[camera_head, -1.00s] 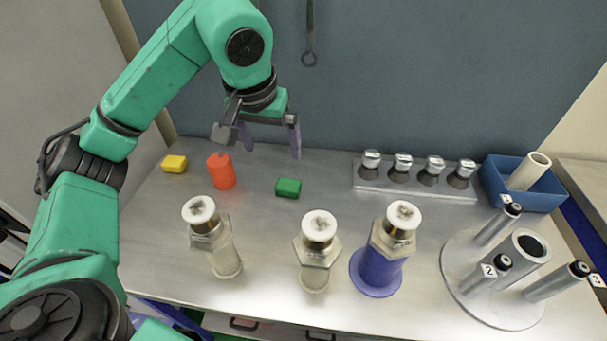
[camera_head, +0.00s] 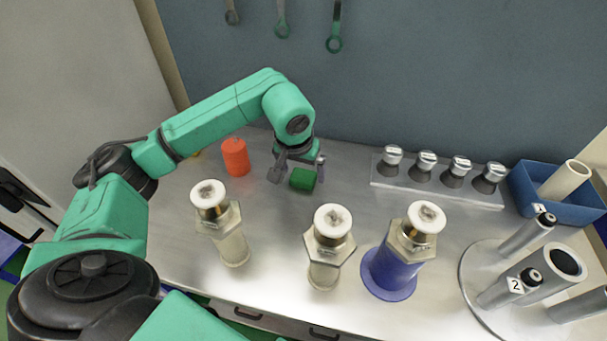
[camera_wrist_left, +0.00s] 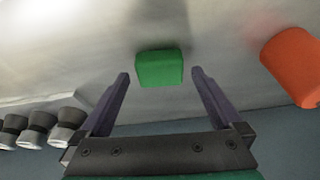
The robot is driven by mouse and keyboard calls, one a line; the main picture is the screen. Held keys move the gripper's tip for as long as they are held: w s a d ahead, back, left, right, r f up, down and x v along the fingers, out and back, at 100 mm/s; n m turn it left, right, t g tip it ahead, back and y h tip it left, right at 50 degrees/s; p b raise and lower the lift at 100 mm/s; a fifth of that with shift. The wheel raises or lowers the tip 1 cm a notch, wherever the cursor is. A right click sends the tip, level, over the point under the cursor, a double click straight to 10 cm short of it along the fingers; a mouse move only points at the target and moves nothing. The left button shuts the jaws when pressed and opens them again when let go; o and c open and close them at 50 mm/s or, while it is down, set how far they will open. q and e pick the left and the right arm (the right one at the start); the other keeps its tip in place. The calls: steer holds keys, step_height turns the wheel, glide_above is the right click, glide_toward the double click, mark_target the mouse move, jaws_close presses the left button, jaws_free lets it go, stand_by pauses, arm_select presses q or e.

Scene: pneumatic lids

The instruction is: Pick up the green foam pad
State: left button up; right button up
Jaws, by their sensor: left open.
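The green foam pad (camera_head: 303,180) is a small block lying on the metal table. My left gripper (camera_head: 298,178) is low over the table at the pad, its jaws open. In the left wrist view the pad (camera_wrist_left: 160,68) shows between and just beyond the two fingertips of the gripper (camera_wrist_left: 160,75), with a gap on each side. I cannot tell whether a finger touches it. My right gripper is not in view.
An orange cylinder (camera_head: 235,157) stands left of the pad. Three white-capped fittings (camera_head: 221,225) stand in front. A rack with several silver-capped pieces (camera_head: 440,190), a blue bin (camera_head: 583,212) and a round stand with tubes (camera_head: 470,262) are to the right.

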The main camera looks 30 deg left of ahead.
arm_select(q)
steer(key=shift+w+f, duration=0.2)
steer(key=shift+f, duration=0.35)
steer(key=c, duration=1.3)
steer(key=shift+o, duration=0.2)
steer(key=shift+r, duration=0.15)
step_height(320, 180, up, 15)
step_height(320, 180, up, 5)
glide_above(303, 176)
steer(key=shift+s+p, duration=0.1)
steer(key=shift+p, duration=0.25)
